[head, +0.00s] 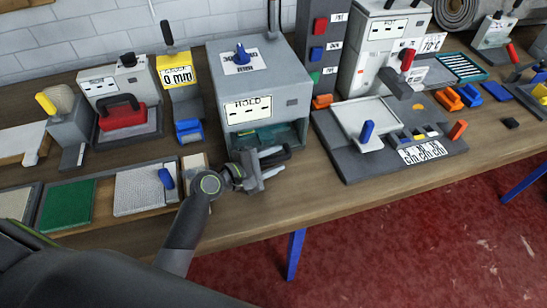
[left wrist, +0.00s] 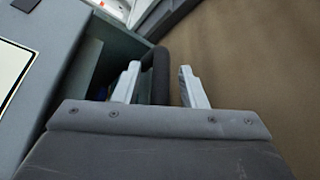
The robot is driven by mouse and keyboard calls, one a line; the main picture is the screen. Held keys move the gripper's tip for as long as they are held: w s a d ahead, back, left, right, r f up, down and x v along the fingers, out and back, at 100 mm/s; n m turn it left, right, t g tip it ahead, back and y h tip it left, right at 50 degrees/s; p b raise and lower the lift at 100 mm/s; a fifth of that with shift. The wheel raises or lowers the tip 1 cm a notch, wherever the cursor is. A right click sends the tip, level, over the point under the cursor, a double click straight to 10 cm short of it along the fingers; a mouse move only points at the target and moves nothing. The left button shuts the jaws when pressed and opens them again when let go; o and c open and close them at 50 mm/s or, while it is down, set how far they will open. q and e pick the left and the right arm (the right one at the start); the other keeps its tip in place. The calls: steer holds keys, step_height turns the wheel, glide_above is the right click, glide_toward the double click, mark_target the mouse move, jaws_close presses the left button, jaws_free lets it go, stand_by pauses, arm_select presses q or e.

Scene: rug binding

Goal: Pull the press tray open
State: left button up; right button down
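The press is a grey box (head: 258,90) with a "HOLD" label on its front and a blue knob on top. Its low front opening holds the greenish press tray (head: 268,133), which appears mostly inside. A dark bar handle (head: 276,156) sits at the tray's front; it shows as a black upright bar in the left wrist view (left wrist: 160,72). My left gripper (head: 268,168) is at the handle, its fingers (left wrist: 160,88) open on either side of the bar. My right gripper is out of view.
A grey fixture board (head: 350,168) is to the right. Bare wooden table edge (head: 300,195) lies in front of the press.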

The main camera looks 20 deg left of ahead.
arm_select(q)
jaws_close()
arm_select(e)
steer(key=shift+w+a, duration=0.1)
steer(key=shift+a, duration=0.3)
arm_select(q)
steer(key=shift+d, duration=0.1)
